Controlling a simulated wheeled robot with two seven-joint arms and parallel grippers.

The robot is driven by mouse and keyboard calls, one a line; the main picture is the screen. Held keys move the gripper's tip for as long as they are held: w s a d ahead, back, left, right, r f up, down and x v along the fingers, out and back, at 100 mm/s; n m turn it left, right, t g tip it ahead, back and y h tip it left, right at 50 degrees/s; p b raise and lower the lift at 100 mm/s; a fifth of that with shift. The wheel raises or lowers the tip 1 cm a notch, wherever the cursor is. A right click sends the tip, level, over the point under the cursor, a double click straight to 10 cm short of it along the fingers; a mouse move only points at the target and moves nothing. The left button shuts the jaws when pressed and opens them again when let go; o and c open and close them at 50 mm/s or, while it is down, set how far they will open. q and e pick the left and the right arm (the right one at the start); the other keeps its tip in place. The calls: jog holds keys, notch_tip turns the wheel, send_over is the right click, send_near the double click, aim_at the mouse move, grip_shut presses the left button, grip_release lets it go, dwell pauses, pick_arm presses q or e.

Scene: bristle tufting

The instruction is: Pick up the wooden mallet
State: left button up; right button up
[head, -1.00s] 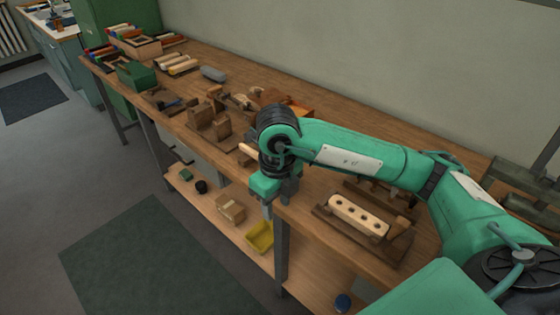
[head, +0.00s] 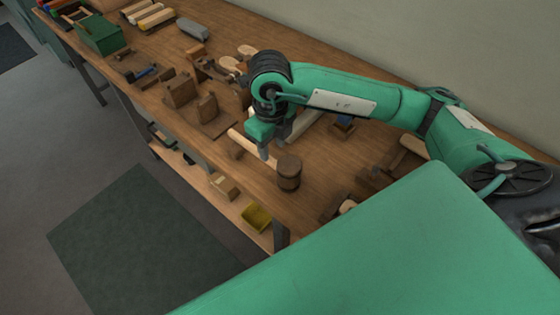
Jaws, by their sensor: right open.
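The wooden mallet lies on the workbench (head: 330,165) in the head view. Its dark brown, barrel-shaped head (head: 289,174) is at the right, and its pale handle (head: 242,139) runs up to the left. My right gripper (head: 271,149) points down over the handle, close to the mallet head. It is open, and its fingers hide part of the handle. I cannot tell whether the fingers touch it. My left gripper is not in view.
Wooden blocks on a board (head: 207,107) stand just left of the handle. A blue-topped item (head: 344,122) is behind, to the right. A green box (head: 99,34) stands at the far left. A yellow bin (head: 257,217) is on the lower shelf.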

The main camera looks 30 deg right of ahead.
aim_at(275, 162)
jog(key=f, duration=0.4)
jog(key=shift+w+d, duration=0.2)
jog(key=shift+w, duration=0.05)
jog(key=f, duration=0.1)
jog(key=f+p, duration=0.1)
jog(key=f, duration=0.2)
jog(key=shift+d+f, duration=0.25)
jog(key=shift+f, duration=0.55)
jog(key=c, duration=0.7)
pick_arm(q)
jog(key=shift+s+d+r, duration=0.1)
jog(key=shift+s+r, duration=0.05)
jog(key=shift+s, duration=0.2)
pick_arm(e)
grip_shut()
